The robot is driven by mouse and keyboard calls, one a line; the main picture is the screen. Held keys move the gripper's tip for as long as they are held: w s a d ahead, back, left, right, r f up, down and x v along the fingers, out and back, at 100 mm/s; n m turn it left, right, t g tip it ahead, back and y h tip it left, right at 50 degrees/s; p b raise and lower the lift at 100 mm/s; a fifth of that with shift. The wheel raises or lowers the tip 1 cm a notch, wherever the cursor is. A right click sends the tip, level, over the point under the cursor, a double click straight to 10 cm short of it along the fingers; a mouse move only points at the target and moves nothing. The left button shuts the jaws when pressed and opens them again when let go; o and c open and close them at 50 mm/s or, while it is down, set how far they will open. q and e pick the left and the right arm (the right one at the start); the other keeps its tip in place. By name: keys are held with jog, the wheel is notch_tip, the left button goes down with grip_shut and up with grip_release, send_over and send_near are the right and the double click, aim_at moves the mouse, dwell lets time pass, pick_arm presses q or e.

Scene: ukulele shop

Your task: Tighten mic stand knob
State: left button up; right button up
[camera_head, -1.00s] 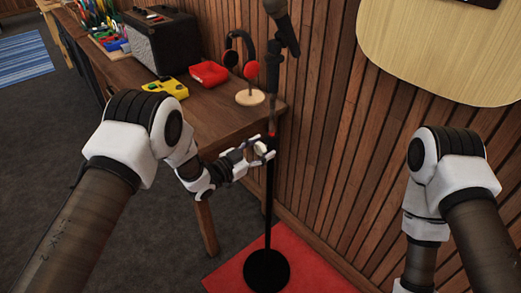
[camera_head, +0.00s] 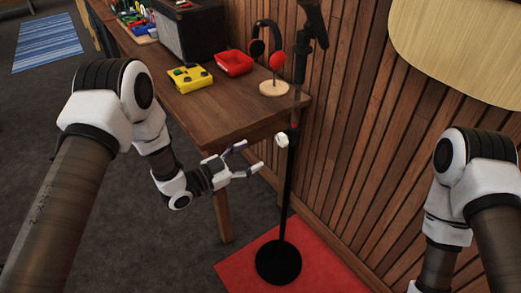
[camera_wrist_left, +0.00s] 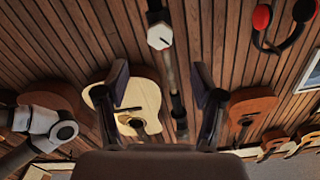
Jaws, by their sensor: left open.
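The black mic stand (camera_head: 288,185) stands upright in front of the wood wall, with a microphone (camera_head: 313,12) at its top. A white knob (camera_head: 282,140) sticks out from the pole at about table-top height. In the left wrist view the knob (camera_wrist_left: 160,37) shows a pale, many-sided face beyond the fingertips. My left gripper (camera_head: 254,158) is open and empty, to the left of the knob and slightly below it, with a gap between them. Its two fingers (camera_wrist_left: 161,82) are spread wide in the wrist view. My right gripper is out of view; only the right arm shows.
The wooden table (camera_head: 225,115) is close behind my left gripper, holding a yellow box (camera_head: 190,79), a red tray (camera_head: 234,63), headphones on a stand (camera_head: 274,88) and an amplifier (camera_head: 190,33). The stand's round base (camera_head: 278,262) rests on a red mat (camera_head: 330,270).

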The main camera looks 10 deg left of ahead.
aim_at(280, 141)
pick_arm(q)
jog(key=shift+r, duration=0.1)
jog(key=w+d+n+p, duration=0.2)
jog(key=w+d+p, duration=0.1)
jog(key=w+d, duration=0.1)
jog(key=w+d+n+p, duration=0.2)
jog(key=w+d+p, duration=0.1)
jog(key=w+d, duration=0.1)
jog(key=shift+w+d, duration=0.15)
jog(key=shift+d, duration=0.05)
jog(key=c, duration=1.1)
